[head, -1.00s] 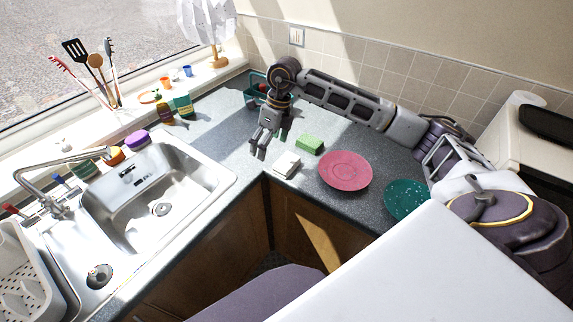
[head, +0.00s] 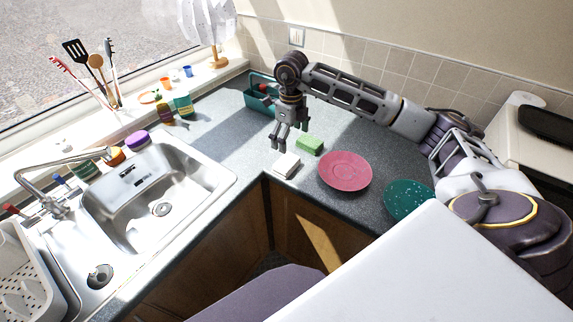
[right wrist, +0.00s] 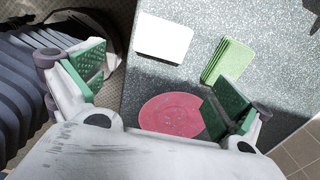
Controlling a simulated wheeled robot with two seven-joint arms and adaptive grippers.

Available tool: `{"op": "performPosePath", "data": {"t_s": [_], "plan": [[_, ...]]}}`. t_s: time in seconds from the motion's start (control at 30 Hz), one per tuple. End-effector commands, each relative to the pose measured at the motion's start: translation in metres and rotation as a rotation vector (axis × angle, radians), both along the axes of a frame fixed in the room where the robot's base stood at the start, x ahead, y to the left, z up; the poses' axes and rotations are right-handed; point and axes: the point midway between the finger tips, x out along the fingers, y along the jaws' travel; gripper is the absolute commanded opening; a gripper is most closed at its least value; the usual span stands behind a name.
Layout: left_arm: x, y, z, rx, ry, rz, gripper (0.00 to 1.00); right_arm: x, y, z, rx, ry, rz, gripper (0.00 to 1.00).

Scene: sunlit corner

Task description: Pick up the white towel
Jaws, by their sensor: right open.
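The white towel (head: 286,165) is a small folded square lying flat on the grey counter near the inner corner edge, left of the green sponge. It also shows in the right wrist view (right wrist: 163,38), beyond the fingers and between their directions. My right gripper (head: 281,146) hangs just above and behind the towel, pointing down. Its fingers (right wrist: 160,90) are spread apart with green pads and nothing between them. It appears apart from the towel. My left gripper is in neither view.
A green sponge (head: 310,144) lies right of the towel. A pink plate (head: 344,171) and a teal plate (head: 408,199) are farther right. A teal basket (head: 258,98) stands behind the gripper. The sink (head: 158,185) is at left. Counter left of the towel is clear.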

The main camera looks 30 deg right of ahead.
Motion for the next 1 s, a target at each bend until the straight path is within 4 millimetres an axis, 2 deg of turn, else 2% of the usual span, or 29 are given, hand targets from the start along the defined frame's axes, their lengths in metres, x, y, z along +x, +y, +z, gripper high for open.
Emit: {"op": "performPosePath", "data": {"t_s": [0.3, 0.5, 1.0], "plan": [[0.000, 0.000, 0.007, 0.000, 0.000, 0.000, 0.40, -0.001, 0.000, -0.042, -0.001, 0.004, 0.001, 1.00], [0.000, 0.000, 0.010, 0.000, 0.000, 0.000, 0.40, 0.000, 0.000, -0.063, 0.001, 0.003, 0.000, 1.00], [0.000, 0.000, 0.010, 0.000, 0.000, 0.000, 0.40, 0.000, 0.000, -0.069, 0.001, 0.001, 0.000, 1.00]]}}
